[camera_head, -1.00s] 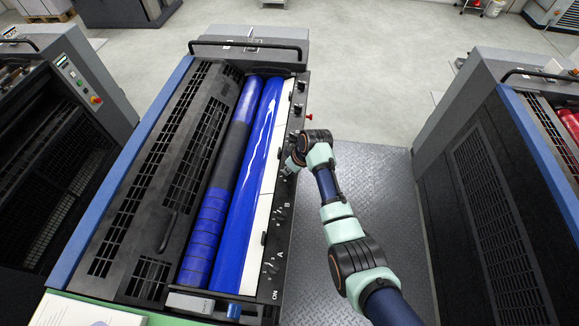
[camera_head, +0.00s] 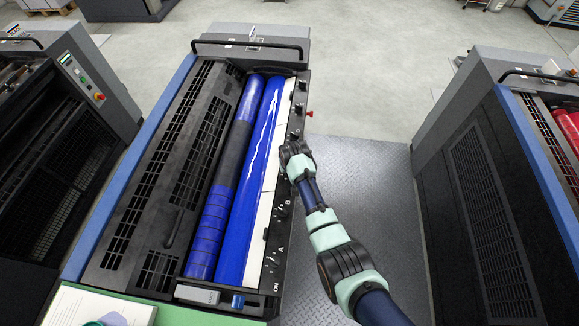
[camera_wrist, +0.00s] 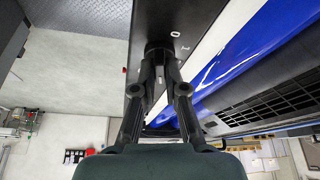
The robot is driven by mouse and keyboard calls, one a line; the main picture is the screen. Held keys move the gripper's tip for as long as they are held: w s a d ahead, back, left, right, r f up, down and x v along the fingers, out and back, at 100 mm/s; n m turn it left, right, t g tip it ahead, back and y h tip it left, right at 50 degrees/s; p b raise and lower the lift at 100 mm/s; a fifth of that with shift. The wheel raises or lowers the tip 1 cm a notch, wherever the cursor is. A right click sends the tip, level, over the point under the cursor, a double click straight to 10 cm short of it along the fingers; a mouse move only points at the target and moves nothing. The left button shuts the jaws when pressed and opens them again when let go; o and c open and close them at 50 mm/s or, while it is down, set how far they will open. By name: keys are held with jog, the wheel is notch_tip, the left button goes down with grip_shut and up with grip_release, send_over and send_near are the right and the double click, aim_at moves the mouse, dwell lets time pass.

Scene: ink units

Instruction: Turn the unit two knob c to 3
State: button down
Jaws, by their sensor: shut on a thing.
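The ink unit in the middle of the head view has a black control strip (camera_head: 271,250) along its right side, with knobs marked A and B. My wrist covers the strip beyond B, so the knob there and my fingertips are hidden in that view. In the wrist view my gripper (camera_wrist: 161,68) is closed around a dark round knob (camera_wrist: 159,46) on the black strip. White marks show beside this knob, too small to read surely. The knob's pointer is hidden, so I cannot tell its setting.
Blue rollers (camera_head: 253,170) lie left of the strip, beside a black slotted guard (camera_head: 150,175). More knobs and a red button (camera_head: 310,114) are beyond my wrist. Another ink unit (camera_head: 490,190) stands right, across the metal walkway (camera_head: 370,190).

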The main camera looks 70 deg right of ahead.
jog(key=shift+m, duration=0.3)
jog(key=c, duration=1.2)
grip_release()
jog(key=v, duration=1.2)
jog(key=shift+w+a, duration=0.1)
